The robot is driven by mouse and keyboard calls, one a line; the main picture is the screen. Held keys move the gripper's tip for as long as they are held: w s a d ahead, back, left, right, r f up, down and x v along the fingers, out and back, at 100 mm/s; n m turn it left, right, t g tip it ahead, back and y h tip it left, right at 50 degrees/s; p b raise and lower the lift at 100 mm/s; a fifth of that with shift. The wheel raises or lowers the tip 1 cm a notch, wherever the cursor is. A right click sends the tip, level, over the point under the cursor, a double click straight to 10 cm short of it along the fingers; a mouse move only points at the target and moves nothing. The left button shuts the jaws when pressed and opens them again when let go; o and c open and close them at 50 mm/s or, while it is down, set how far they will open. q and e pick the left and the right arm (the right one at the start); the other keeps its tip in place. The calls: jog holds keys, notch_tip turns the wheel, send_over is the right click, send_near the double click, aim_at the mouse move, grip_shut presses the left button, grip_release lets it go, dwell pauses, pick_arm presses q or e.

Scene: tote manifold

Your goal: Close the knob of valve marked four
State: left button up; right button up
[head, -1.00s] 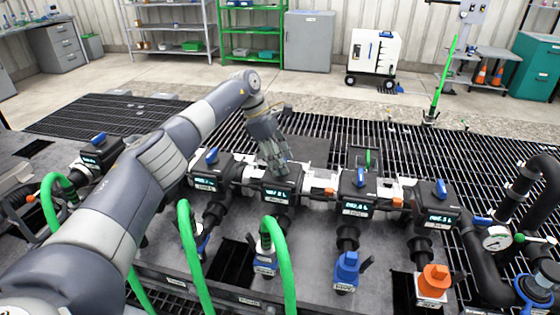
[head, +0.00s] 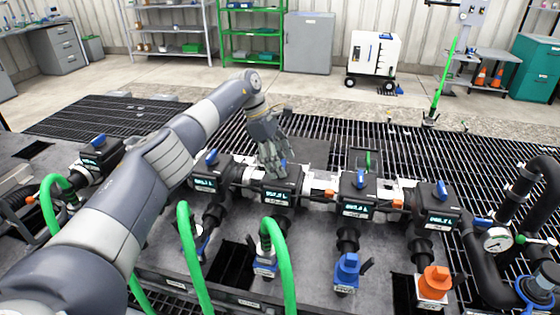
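A row of dark valve boxes with blue knobs and lit displays runs across the manifold. My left gripper (head: 273,160) points down over the middle valve box (head: 281,192), its fingers at the box's top. A bit of that box's blue knob (head: 284,164) shows beside the fingers; the rest is hidden. I cannot tell whether the fingers grip it. Other blue knobs show on the box to the left (head: 211,157), the box to the right (head: 360,179) and the far right box (head: 442,188). The marking numbers are too small to read. My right gripper is out of view.
Green hoses (head: 282,265) rise in front of the row. A blue fitting (head: 347,268) and an orange fitting (head: 434,281) stand at the front right. A pressure gauge (head: 497,239) and black pipes are at the right. Open floor grating (head: 420,150) lies behind.

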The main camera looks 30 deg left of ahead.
pick_arm(q)
jog(key=v, duration=1.2)
jog(key=shift+s+f, duration=0.1)
jog(key=shift+f, duration=0.05)
dwell(0.3)
